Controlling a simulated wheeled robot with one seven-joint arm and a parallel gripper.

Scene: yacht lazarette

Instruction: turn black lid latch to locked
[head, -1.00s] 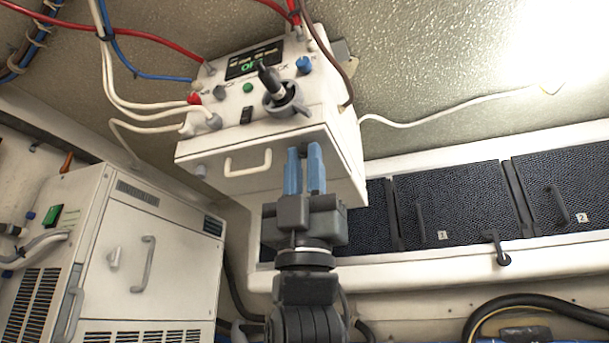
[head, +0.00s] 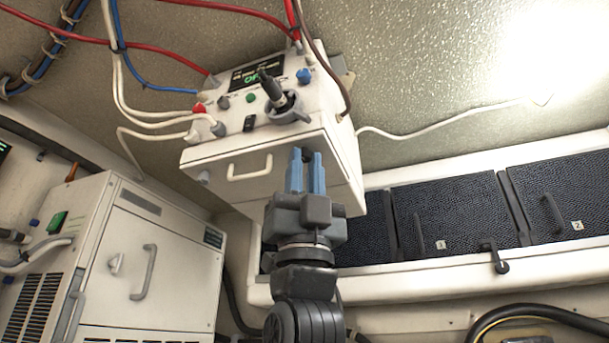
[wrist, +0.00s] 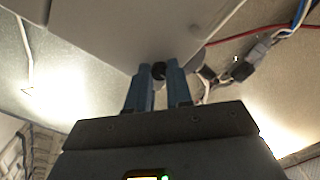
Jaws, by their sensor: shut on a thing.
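The black lid latch (head: 308,156) is a small dark piece on the front face of the white box, just under its lid edge at the right. In the wrist view the black latch (wrist: 159,71) shows as a dark round knob between the fingertips. My gripper (head: 307,158) has two blue fingers pointing up at the box front, shut on the latch. It also shows in the wrist view (wrist: 160,76). The fingers hide most of the latch in the head view, so I cannot tell its turned position.
The white box (head: 225,185) carries a pale handle (head: 250,167) left of the latch, and knobs and cables on top. A white cabinet (head: 120,270) stands at lower left. Dark lockers (head: 455,212) with a black hook (head: 494,256) are at right.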

